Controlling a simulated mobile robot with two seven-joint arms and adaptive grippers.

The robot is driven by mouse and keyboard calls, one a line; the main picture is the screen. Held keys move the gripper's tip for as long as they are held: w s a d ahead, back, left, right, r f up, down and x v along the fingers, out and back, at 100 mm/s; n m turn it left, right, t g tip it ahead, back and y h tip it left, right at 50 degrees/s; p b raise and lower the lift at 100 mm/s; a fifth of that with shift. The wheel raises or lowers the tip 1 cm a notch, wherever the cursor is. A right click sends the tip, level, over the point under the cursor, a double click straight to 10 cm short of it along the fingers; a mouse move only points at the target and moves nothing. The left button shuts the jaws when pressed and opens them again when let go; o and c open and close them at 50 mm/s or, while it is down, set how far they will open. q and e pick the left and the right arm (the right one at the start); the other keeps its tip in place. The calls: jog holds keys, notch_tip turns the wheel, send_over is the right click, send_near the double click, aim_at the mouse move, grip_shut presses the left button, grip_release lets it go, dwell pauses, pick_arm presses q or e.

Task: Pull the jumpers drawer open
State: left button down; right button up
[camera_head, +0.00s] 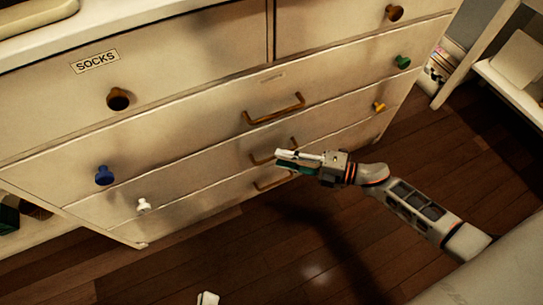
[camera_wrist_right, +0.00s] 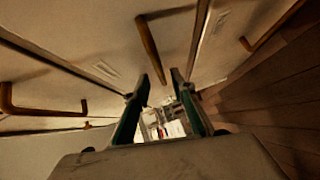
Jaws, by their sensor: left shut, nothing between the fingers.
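The cream dresser has three wide drawers with bent brown handles: an upper one (camera_head: 273,110), a middle one (camera_head: 262,157) and a lower one (camera_head: 272,183). No label that I can read says jumpers; the label on the upper wide drawer (camera_head: 272,77) is too blurred. My right gripper (camera_head: 280,161) is at the middle handle, with its fingers apart. In the right wrist view, one end of a handle (camera_wrist_right: 150,48) lies between the open fingertips (camera_wrist_right: 160,78); contact cannot be told. All drawers look closed.
The top drawer at left carries a SOCKS label (camera_head: 95,61) and a round brown knob (camera_head: 118,98). The wooden floor (camera_head: 300,260) before the dresser is clear. A pale shelf (camera_head: 510,85) stands at right.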

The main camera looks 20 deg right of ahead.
aim_at(273, 158)
pick_arm(q)
jog(key=shift+d+n+b, duration=0.3)
jog(key=shift+n, duration=0.3)
pick_arm(e)
jog(key=shift+x, duration=2)
jog(key=shift+f, duration=0.1)
grip_shut()
jog(key=shift+s+a, duration=0.1)
jog(key=shift+s, duration=0.1)
